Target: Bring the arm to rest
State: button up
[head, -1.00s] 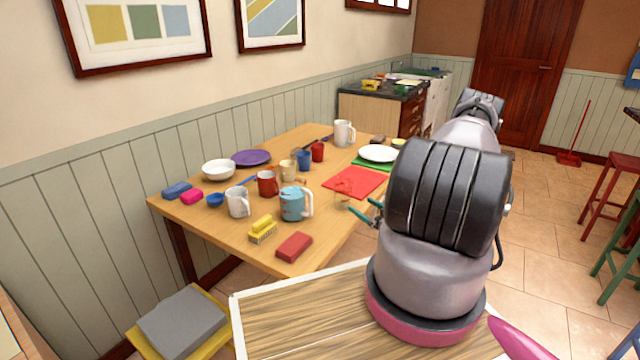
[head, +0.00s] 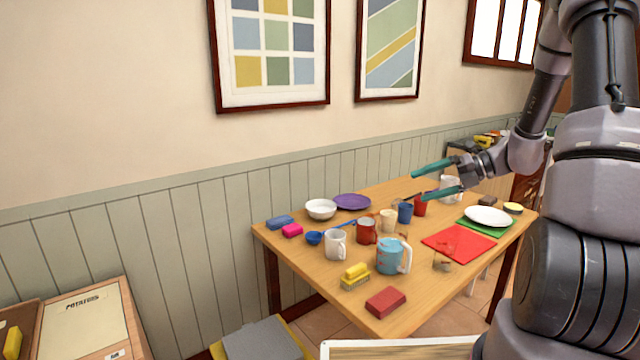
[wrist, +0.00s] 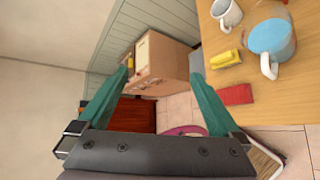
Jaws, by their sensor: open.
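My gripper (head: 438,181) has two teal fingers spread apart with nothing between them. In the head view it is raised over the far right part of the wooden table (head: 290,247), in front of the wall. In the wrist view my gripper (wrist: 158,95) is open, its fingers pointing towards a cardboard-coloured box (wrist: 160,62) and the floor beyond. The table edge shows at the right of that view, apart from the fingers. My arm rises at the right of the head view and bends over towards the table.
The table holds a blue mug (head: 390,256), a white mug (head: 335,244), a red mat (head: 459,243), a white plate (head: 488,216), a white bowl (head: 320,209), a yellow brush (head: 355,276) and a red block (head: 385,302). A grey-topped stool (head: 262,340) stands below. Space above the table's left half is clear.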

jog(key=s+a+r+n+t+h, duration=0.1)
jog(key=s+r+n+h, duration=0.4)
jog(key=s+r+n, duration=0.5)
jog(key=s+a+r+n+t+h, duration=0.1)
jog(key=s+r+n+h, duration=0.4)
jog(key=n, duration=1.5)
jog(key=s+r+t, duration=0.1)
jog(key=s+r, duration=0.4)
jog(key=s, duration=0.2)
jog(key=shift+a+n+t+h, duration=0.3)
jog(key=shift+a+t, duration=0.1)
